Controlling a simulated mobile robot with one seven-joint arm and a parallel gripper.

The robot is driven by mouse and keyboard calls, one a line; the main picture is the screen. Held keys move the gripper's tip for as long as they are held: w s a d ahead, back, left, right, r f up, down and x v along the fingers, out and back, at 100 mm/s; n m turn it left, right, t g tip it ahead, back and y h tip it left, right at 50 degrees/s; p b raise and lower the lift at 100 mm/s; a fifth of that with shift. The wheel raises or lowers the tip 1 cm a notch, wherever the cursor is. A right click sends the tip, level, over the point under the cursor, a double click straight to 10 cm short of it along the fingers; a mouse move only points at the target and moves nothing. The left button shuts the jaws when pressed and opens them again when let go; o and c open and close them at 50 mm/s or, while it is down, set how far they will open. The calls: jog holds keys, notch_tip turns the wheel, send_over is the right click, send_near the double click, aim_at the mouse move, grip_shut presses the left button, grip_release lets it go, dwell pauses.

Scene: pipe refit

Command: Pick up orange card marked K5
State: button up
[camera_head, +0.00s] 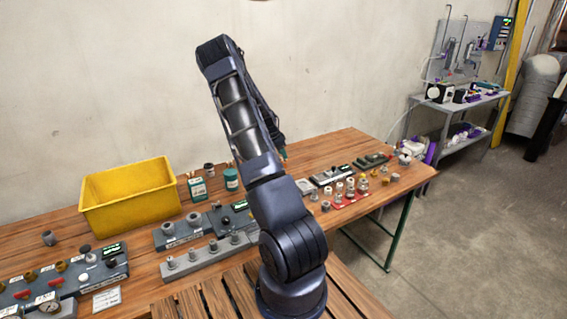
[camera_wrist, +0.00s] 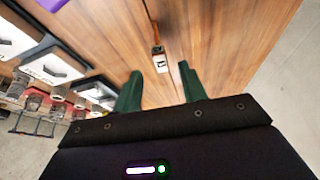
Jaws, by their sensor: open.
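In the wrist view, a small tag-like piece (camera_wrist: 159,60) lies on the wooden table. It shows a white face with a dark mark and an orange-brown end. I cannot read the mark or tell if it is the K5 card. My gripper (camera_wrist: 160,71) has two green fingers spread apart, with nothing between them that I can see held. The small piece appears between and just beyond the fingertips; its distance from them is unclear. In the head view, my arm hides most of my gripper, and I cannot pick out the orange card.
The wooden table (camera_head: 341,143) carries a yellow bin (camera_head: 130,202), a grey block with several fittings (camera_head: 212,254), and a red tray with fittings (camera_head: 351,198). Dark-edged white-topped boxes (camera_wrist: 52,67) stand at the wrist view's left. Wood around the small piece is mostly bare.

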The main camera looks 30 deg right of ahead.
jog(key=shift+a+x, duration=0.2)
jog(key=shift+x, duration=2.8)
jog(key=shift+w+f, duration=0.1)
jog(key=shift+w, duration=0.05)
jog(key=shift+c, duration=0.2)
grip_shut()
